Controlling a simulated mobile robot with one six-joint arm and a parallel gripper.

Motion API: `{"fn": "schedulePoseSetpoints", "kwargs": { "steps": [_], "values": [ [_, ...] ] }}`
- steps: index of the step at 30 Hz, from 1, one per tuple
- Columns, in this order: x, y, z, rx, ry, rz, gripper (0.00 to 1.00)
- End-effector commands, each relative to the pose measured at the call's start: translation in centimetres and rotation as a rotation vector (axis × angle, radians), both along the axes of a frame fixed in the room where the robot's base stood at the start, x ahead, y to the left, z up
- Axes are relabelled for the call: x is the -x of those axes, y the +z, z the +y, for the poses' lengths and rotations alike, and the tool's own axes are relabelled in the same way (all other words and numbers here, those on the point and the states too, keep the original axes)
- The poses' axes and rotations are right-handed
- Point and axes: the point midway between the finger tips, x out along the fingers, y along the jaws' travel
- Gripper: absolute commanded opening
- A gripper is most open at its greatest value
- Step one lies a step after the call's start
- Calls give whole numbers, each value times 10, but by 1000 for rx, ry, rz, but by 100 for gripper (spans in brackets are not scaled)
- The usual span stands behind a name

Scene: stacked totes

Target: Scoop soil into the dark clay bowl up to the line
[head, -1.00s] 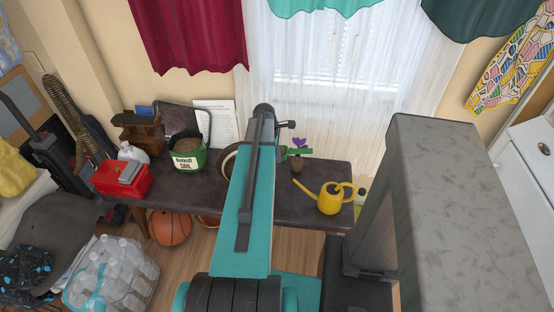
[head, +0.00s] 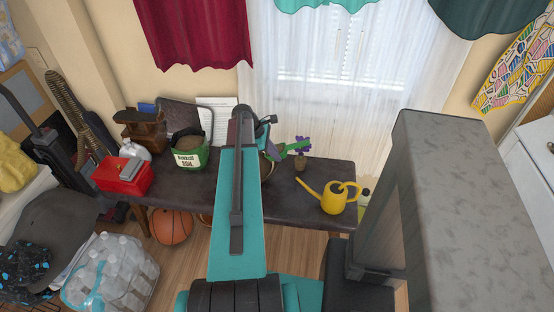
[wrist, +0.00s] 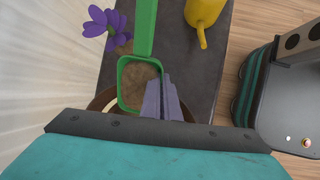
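The green scoop (wrist: 145,30) shows in the wrist view with brown soil (wrist: 138,82) in its pan. My gripper (wrist: 160,95) has its grey-purple fingers close together at the pan's edge and appears shut on the scoop.
A purple flower (head: 303,144) in a small pot stands close to the scoop's handle. A yellow watering can (head: 338,198) stands at the table's right. A red toolbox (head: 123,175) is at the left. Bare tabletop (head: 190,189) lies in front of the tub.

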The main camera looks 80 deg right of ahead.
Motion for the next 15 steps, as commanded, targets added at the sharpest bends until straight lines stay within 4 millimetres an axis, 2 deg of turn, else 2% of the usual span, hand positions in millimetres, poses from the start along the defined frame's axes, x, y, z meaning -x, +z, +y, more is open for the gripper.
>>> {"fn": "schedulePoseSetpoints", "kwargs": {
  "steps": [15],
  "values": [
    [-12,-3,0,12,1,179,0]
  ]
}}
